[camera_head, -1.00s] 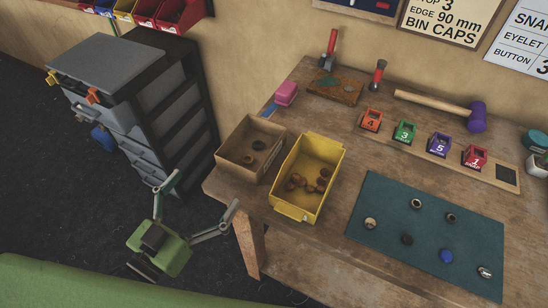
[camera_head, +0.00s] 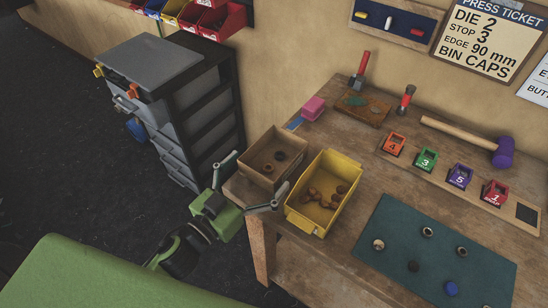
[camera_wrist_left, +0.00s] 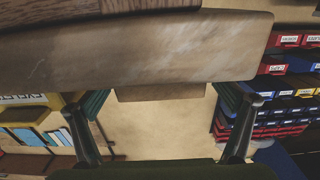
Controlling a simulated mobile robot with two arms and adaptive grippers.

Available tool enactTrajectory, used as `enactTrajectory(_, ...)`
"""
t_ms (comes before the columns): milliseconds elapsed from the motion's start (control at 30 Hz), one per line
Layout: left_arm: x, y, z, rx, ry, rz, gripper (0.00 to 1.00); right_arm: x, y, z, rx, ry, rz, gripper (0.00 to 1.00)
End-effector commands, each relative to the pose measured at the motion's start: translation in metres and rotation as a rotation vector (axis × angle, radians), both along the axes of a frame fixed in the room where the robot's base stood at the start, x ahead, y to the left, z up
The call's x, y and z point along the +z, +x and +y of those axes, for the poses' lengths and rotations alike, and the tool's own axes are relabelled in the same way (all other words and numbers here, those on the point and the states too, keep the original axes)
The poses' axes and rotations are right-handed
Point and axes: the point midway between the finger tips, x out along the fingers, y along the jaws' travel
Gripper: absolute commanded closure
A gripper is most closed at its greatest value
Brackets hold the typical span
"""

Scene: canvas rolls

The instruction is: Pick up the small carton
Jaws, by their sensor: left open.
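The small carton (camera_head: 256,175) is an open-topped brown cardboard box at the bench's left front corner. It holds a few small dark round pieces. My left gripper (camera_head: 254,172) is open and empty, just in front of the carton in the head view. Its fingers spread toward the carton's near side; I cannot tell whether either touches it. In the left wrist view the two fingers (camera_wrist_left: 165,112) stand apart, below a broad wooden edge; I cannot make out the carton clearly there. My right gripper is not in view.
A yellow bin (camera_head: 304,222) with several brown pieces stands close right of the carton. A pink block (camera_head: 313,106) lies behind it. A grey drawer cabinet (camera_head: 150,62) stands to the left. A green mat (camera_head: 395,240) with small parts lies at the right.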

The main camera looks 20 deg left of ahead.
Motion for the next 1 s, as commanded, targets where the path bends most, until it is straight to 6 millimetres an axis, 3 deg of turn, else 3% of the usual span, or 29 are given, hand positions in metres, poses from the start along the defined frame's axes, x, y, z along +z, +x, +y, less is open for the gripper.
enactTrajectory(333,0.004,0.041,-0.014,0.0,-0.001,-0.002,0.04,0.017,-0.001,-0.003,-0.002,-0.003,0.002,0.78)
enactTrajectory(667,0.001,0.045,-0.016,0.0,-0.001,0.0,0.04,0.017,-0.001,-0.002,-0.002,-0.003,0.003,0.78)
enactTrajectory(800,0.001,0.045,-0.016,0.0,-0.001,0.0,0.41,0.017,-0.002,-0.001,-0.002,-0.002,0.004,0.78)
enactTrajectory(1000,0.002,0.045,-0.016,-0.001,-0.001,-0.001,0.43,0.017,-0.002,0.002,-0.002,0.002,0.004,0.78)
